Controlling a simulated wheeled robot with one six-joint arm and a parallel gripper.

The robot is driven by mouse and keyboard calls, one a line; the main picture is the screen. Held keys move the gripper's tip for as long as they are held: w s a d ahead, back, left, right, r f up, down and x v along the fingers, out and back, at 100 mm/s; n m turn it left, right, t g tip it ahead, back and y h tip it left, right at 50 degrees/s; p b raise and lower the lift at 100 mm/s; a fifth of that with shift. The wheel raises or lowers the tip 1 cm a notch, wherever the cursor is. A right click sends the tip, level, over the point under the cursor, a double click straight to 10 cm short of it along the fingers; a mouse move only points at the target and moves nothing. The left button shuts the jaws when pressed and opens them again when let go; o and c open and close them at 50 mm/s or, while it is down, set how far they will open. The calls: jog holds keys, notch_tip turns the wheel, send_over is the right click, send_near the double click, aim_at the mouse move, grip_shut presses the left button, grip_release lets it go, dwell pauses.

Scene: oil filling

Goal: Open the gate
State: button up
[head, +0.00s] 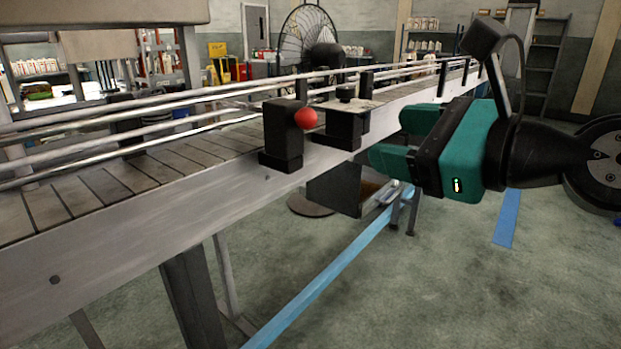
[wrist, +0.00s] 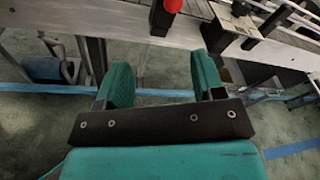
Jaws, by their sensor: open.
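A red ball knob (head: 306,118) sits on a black upright block (head: 282,138) at the near side rail of the conveyor. The knob (wrist: 172,5) also shows at the top edge of the wrist view, with the block (wrist: 160,22) below it. I cannot tell which part is the gate itself. My teal gripper (head: 384,140) is open and empty, right of the knob and apart from it, on the near side of the conveyor. In the wrist view its two fingers (wrist: 163,75) point towards the conveyor, with floor showing between them.
The conveyor (head: 120,205) runs from the near left to the far right, with metal guide rails along it. A second black bracket (head: 343,127) stands right of the knob. The floor (head: 480,290) at right is largely clear.

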notch_tip(320, 180, down, 2)
jog(key=m+t+b, duration=0.1)
jog(key=m+b, duration=0.1)
jog(key=m, duration=0.1)
jog(key=p, duration=1)
send_near(314, 121)
jog(key=shift+m+t, duration=0.3)
jog(key=shift+m, duration=0.1)
jog(key=p+x, duration=0.7)
jog(key=x, duration=0.3)
jog(key=shift+s+a+p, duration=0.15)
jog(key=shift+a+p, duration=0.05)
jog(key=shift+p, duration=0.15)
jog(key=shift+w+a+f, duration=0.2)
jog(key=shift+w+a, duration=0.05)
jog(key=shift+w, duration=0.1)
grip_shut()
jog(key=shift+d, duration=0.1)
